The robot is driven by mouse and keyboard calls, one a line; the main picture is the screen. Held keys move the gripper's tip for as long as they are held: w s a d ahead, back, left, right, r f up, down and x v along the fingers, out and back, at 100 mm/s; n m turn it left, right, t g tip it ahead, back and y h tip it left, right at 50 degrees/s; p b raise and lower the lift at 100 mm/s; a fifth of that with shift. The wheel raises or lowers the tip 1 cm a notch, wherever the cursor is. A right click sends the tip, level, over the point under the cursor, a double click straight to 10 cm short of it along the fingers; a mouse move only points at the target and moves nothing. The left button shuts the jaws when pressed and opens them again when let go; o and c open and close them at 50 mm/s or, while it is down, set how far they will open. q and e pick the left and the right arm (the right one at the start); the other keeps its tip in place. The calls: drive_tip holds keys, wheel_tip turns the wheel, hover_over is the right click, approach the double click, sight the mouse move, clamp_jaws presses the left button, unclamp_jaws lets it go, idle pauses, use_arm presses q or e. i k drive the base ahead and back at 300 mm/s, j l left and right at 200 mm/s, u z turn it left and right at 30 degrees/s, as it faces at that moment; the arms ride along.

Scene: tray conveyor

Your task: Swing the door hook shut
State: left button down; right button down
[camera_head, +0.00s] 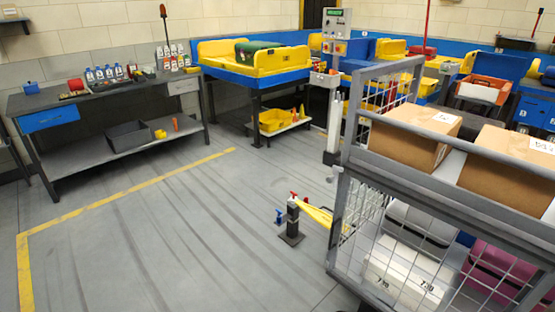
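A grey wire-mesh cage trolley (358,165) stands at the right, its frame seen at an angle. I cannot make out a door hook for certain at this size. A short dark post (292,222) with a red knob stands on the floor by the trolley's left side. A yellow tapered piece (317,215) lies between this post and the trolley; I cannot tell what it is fixed to. Neither of my grippers is clearly in view.
Cardboard boxes (408,138) sit on the trolley's upper level, with white and pink crates below. A grey workbench (120,95) stands at the left. A blue and yellow conveyor station (255,70) is behind. The floor in the middle is clear, with yellow lines.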

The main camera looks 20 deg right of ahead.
sight(334, 179)
drive_tip(key=i+j+u, duration=0.15)
drive_tip(key=i, duration=1.1)
drive_tip(key=i+z, duration=0.35)
drive_tip(key=i+j+z, duration=0.15)
drive_tip(key=z, duration=0.15)
drive_tip(key=i+j+z, duration=0.15)
drive_tip(key=z, duration=0.2)
drive_tip(key=i+j+z, duration=0.15)
drive_tip(key=z, duration=0.2)
drive_tip(key=i+j+z, duration=0.15)
drive_tip(key=z, duration=0.2)
drive_tip(key=i+j+z, duration=0.1)
drive_tip(key=j+z, duration=0.25)
drive_tip(key=i+j+z, duration=0.1)
drive_tip(key=j+z, duration=0.9)
drive_tip(key=i+j, duration=0.05)
